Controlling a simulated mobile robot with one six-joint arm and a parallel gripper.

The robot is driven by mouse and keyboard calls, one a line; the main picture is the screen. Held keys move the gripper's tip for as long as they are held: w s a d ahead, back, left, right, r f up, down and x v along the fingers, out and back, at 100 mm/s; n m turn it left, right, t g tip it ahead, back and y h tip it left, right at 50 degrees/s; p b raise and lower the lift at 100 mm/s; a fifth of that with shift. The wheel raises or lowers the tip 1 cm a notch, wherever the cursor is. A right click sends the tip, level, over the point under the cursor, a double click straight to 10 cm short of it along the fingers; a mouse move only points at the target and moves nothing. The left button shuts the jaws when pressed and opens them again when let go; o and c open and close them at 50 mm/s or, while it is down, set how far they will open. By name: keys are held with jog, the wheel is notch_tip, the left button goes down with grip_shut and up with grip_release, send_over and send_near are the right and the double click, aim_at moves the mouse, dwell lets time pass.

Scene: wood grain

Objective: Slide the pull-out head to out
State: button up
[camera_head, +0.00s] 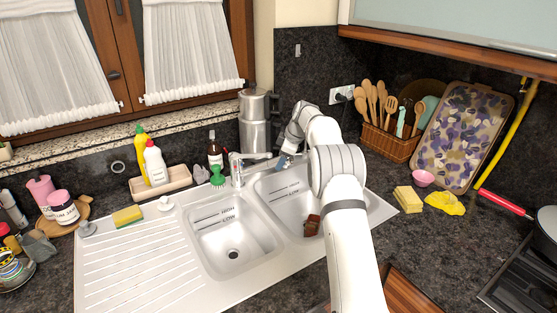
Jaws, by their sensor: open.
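The chrome faucet (237,169) stands at the back edge of the white double sink, between the two bowls. Its spout with the pull-out head (262,158) points right over the right bowl. My gripper (285,161) is at the right end of the spout, close to the pull-out head. It is small in the picture and partly hidden by my own arm. The jaws are open. I cannot tell whether a finger touches the head.
The white sink (150,255) has a ribbed drainboard on the left. A brown object (312,226) lies in the right bowl. A utensil basket (387,143) is at right.

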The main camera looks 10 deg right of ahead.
jog(key=shift+x, duration=0.85)
jog(key=shift+c, duration=0.3)
jog(key=shift+d, duration=0.1)
grip_shut()
